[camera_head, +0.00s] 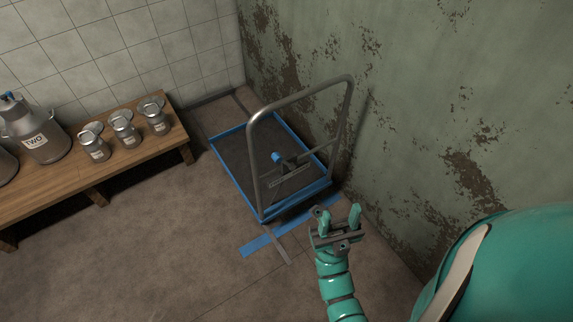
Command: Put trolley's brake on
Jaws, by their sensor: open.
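The trolley (230,157) stands in the corner by the green wall. It has a dark flat deck with a blue rim and an upright grey tubular handle (254,150) at its near end. A small lever with a blue knob (276,157) shows within the handle frame, above a grey crossbar; this may be the brake, but I cannot tell whether it is on. My gripper (340,218) is open and empty, to the right of and nearer than the trolley's near corner. It appears apart from the handle and the lever. The trolley's wheels are hidden.
A wooden bench (165,150) on the left bears several metal milk cans, one large can (42,140) labelled TWO. Blue tape (256,245) marks the floor by the trolley's near end. The peeling green wall (430,100) rises close on the right. The floor at front left is clear.

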